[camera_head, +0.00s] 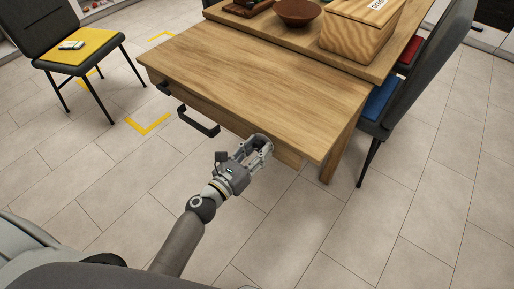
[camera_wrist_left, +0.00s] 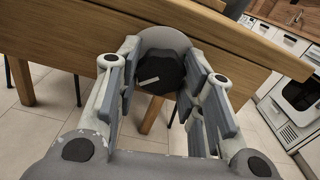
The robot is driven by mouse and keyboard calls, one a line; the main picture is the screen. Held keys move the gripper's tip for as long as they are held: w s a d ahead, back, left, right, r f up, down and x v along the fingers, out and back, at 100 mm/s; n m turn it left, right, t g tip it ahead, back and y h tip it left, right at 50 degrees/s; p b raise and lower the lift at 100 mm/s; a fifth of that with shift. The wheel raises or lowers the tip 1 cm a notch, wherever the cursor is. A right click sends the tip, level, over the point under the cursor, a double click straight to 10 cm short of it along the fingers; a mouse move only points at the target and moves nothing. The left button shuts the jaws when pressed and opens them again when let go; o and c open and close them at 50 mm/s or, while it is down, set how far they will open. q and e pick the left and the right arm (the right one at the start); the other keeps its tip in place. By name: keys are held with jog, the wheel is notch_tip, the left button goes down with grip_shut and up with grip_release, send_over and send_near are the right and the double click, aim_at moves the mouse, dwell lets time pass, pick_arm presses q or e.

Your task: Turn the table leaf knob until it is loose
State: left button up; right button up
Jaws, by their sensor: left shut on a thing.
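The wooden table leaf (camera_head: 255,75) juts toward me below the higher tabletop. My left gripper (camera_head: 260,148) is at the leaf's near edge. In the left wrist view its fingers (camera_wrist_left: 163,65) stand on both sides of the dark knob (camera_wrist_left: 160,76), which has a small pale mark on its face, and are shut on it. A grey rounded piece (camera_wrist_left: 164,40) shows above the knob, against the wood. In the head view the gripper hides the knob. My right gripper is in neither view.
A black bar handle (camera_head: 198,124) sticks out of the table front, left of my gripper. A wooden box (camera_head: 350,38) and a brown bowl (camera_head: 298,12) stand on the higher tabletop. Dark chairs stand left (camera_head: 48,25) and right (camera_head: 440,50). The near floor is clear.

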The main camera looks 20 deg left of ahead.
pick_arm(q)
jog(key=shift+f, duration=0.1)
dwell(0.3)
jog(key=o, duration=1)
jog(key=shift+o, duration=0.2)
jog(key=shift+s, duration=0.1)
jog(key=v, duration=1.1)
jog(key=shift+s+a, duration=0.15)
jog(key=shift+s, duration=0.25)
